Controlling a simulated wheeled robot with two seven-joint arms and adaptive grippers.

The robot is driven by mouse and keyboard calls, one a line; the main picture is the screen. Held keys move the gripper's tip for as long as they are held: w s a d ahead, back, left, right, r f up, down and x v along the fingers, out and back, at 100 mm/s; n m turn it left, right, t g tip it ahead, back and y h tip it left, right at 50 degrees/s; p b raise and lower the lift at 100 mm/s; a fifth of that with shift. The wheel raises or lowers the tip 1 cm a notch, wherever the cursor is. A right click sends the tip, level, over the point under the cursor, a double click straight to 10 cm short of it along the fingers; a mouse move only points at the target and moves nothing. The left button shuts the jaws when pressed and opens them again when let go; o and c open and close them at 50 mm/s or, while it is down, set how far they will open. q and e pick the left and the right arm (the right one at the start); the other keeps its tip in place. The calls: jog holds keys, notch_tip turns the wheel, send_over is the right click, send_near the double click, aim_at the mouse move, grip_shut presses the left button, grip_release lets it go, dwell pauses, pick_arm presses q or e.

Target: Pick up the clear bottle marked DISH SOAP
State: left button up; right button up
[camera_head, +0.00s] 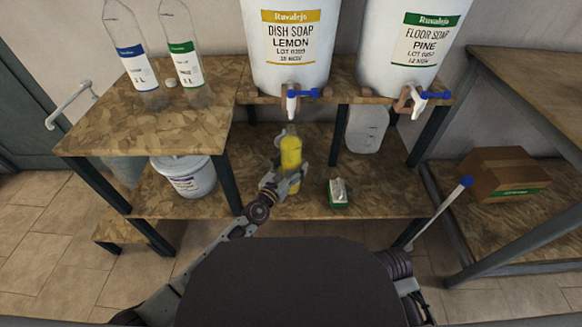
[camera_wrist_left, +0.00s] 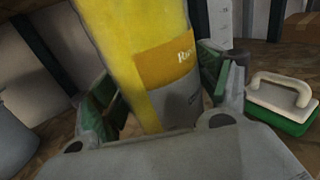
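A clear bottle filled with yellow (camera_head: 291,152) stands on the lower shelf, below the tap of the lemon dish soap drum (camera_head: 290,45). In the left wrist view the bottle (camera_wrist_left: 140,40) shows close up, with a gold and grey label starting "Ru"; the product name is not readable. My left gripper (camera_head: 287,172) has its fingers on either side of the bottle. Its green pads (camera_wrist_left: 160,90) are close to the bottle's sides; I cannot tell whether both touch. The bottle's base is partly hidden by the gripper. My right gripper is not in view.
Two clear bottles, blue-labelled (camera_head: 136,66) and green-labelled (camera_head: 187,62), stand on the upper left shelf. A pine floor soap drum (camera_head: 420,45) stands right. A white bucket (camera_head: 184,177), a jug (camera_head: 366,128) and a green-white brush (camera_head: 338,194) are on the lower shelf. A carton (camera_head: 500,175) sits right.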

pick_arm(q)
jog(key=c, duration=1.4)
jog(key=shift+w+r, duration=0.1)
jog(key=shift+r, duration=0.05)
grip_shut()
